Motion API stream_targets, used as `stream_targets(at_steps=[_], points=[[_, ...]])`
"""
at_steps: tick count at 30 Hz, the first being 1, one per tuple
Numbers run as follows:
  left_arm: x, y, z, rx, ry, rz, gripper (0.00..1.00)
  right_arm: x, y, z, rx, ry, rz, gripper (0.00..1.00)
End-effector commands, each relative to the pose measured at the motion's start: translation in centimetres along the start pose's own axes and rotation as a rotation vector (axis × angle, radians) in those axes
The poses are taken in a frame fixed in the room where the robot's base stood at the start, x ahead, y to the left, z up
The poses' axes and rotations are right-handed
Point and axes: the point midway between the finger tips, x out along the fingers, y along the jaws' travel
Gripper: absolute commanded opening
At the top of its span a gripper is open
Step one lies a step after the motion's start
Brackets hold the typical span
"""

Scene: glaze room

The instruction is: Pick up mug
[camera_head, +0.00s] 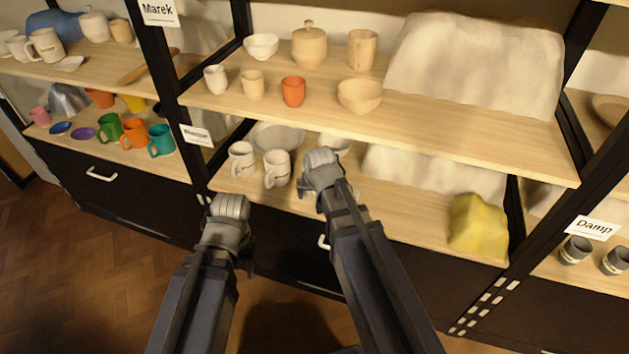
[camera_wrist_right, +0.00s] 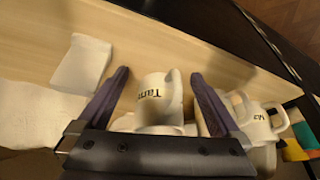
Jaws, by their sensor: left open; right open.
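A white mug (camera_wrist_right: 158,100) with dark lettering stands between the spread fingers of my right gripper (camera_wrist_right: 160,92) in the right wrist view; I cannot tell whether they touch it. In the head view my right gripper (camera_head: 305,188) is at the lower shelf's front edge, mostly hidden by its own wrist, which also hides much of that mug. Two similar white mugs, one (camera_head: 277,168) nearer and one (camera_head: 242,160) farther left, stand left of it. My left gripper (camera_head: 246,257) is open, low in front of the black drawers, away from the mugs.
The upper shelf (camera_head: 430,125) overhangs the mugs, with bowls and cups on it. A grey bowl (camera_head: 279,136) stands behind the mugs. A yellow lump (camera_head: 478,226) sits at the lower shelf's right end. Bare board (camera_head: 405,200) lies between it and my right gripper.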

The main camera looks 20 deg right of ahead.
Motion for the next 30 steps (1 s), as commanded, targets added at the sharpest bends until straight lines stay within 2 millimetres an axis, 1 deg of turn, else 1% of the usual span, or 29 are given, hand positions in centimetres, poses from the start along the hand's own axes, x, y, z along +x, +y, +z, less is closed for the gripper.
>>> stream_targets(at_steps=[1,3,6,11,14,17,21,22,24,27,30], points=[[0.0,0.0,0.0,0.0,0.0,0.0,0.5,0.6,-0.2,-1.4,0.001,0.0,0.0,1.0],[0.0,0.0,0.0,0.0,0.0,0.0,0.5,1.0,-0.2,-2.3,0.0,0.0,0.0,1.0],[0.0,0.0,0.0,0.0,0.0,0.0,0.5,1.2,-0.2,-2.9,0.0,0.0,0.0,1.0],[0.0,0.0,0.0,0.0,0.0,0.0,0.5,1.2,-0.2,-2.9,0.0,0.0,0.0,1.0],[0.0,0.0,0.0,0.0,0.0,0.0,0.5,1.4,-0.3,-3.4,0.0,0.0,0.0,1.0],[0.0,0.0,0.0,0.0,0.0,0.0,0.5,1.9,-0.4,-4.5,0.001,0.0,0.0,1.0],[0.0,0.0,0.0,0.0,0.0,0.0,0.5,2.9,-0.6,-6.8,0.001,0.0,0.0,1.0],[1.1,0.1,-0.1,0.0,0.0,-0.001,0.5,3.8,-0.5,-6.2,0.0,-0.001,0.0,1.0],[2.1,0.1,-0.1,0.001,0.0,-0.002,0.5,4.8,-0.5,-6.0,0.0,-0.001,0.0,1.0],[2.9,0.2,-0.2,0.001,0.0,-0.004,0.5,5.6,-0.5,-6.0,-0.001,0.0,0.0,1.0],[2.9,0.2,-0.2,0.001,0.0,-0.004,0.5,5.7,-0.5,-6.0,-0.001,0.0,0.0,1.0]])
